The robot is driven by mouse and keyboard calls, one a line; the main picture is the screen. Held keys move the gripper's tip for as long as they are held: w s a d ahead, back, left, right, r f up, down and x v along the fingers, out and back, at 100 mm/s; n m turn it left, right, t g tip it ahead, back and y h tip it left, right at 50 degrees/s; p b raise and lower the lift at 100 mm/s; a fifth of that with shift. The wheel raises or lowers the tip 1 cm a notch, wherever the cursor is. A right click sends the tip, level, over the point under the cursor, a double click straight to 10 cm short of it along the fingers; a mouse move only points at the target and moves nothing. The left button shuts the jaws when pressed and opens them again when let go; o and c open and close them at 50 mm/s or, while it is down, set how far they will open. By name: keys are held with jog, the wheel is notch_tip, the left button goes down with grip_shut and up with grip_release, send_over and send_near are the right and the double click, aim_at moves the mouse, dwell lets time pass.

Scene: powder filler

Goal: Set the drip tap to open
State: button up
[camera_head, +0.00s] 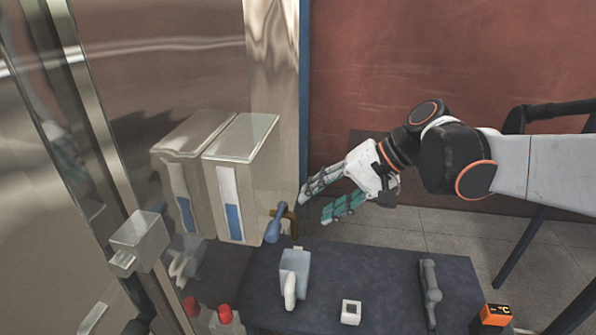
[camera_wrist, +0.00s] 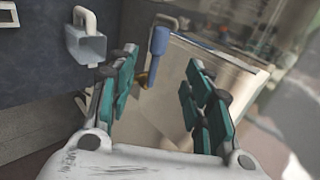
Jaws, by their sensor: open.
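The drip tap has a blue lever handle (camera_head: 275,224) and a brass body (camera_head: 287,212), and sits by the lower right of a steel box (camera_head: 242,165) with a white and blue level strip. In the wrist view the blue handle (camera_wrist: 158,46) stands roughly upright between and beyond my finger tips, with brass (camera_wrist: 143,80) partly showing below it. My gripper (camera_head: 315,208) is to the right of the tap, with its teal-padded fingers spread and pointing at it. In the wrist view my gripper (camera_wrist: 160,62) is empty. I see no contact with the tap.
A dark blue table (camera_head: 385,270) lies below the tap. A shiny metal wall (camera_head: 130,60) rises at left.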

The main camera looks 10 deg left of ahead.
aim_at(277, 229)
jog(key=b+x, duration=0.1)
jog(key=x, duration=1.2)
jog(key=shift+s+a+f, duration=0.1)
jog(key=shift+f, duration=0.05)
grip_shut()
